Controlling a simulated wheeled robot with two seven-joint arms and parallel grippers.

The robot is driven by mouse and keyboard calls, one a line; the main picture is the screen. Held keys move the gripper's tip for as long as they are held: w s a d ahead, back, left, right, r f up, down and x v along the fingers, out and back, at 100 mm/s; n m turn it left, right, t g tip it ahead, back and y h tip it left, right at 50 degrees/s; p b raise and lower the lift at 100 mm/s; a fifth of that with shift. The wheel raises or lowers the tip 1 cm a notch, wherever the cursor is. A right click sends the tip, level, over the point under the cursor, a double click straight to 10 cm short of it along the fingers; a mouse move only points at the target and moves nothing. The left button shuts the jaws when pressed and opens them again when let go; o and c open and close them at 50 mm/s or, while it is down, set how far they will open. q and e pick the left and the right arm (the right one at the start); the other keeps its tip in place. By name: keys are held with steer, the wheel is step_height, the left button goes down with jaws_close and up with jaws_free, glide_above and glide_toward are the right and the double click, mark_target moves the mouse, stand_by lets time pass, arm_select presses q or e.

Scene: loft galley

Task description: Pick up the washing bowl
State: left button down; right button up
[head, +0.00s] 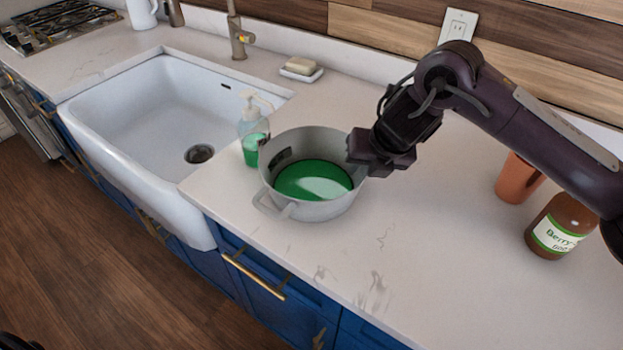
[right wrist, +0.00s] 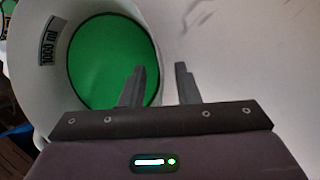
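The washing bowl (head: 322,208) is a light grey round vessel with green liquid inside and a handle at its front left. It stands upright on the counter, right of the sink. In the right wrist view the bowl (right wrist: 48,75) fills the left side, with a "1000 ml" mark on its inner wall. My right gripper (head: 362,155) is at the bowl's right rim. In the right wrist view its two fingers (right wrist: 159,68) are apart, the left one over the bowl's inside and the right one outside.
A soap dispenser (head: 253,128) stands close behind the bowl's left side. The white sink (head: 140,110) is to the left, a soap dish (head: 301,74) at the back. A terracotta cup (head: 517,180) and a brown bottle (head: 560,228) stand right. The counter in front right of the bowl is clear.

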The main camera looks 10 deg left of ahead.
steer(key=shift+x, duration=1.5)
steer(key=shift+c, duration=0.4)
jaws_close()
steer(key=shift+r, duration=0.1)
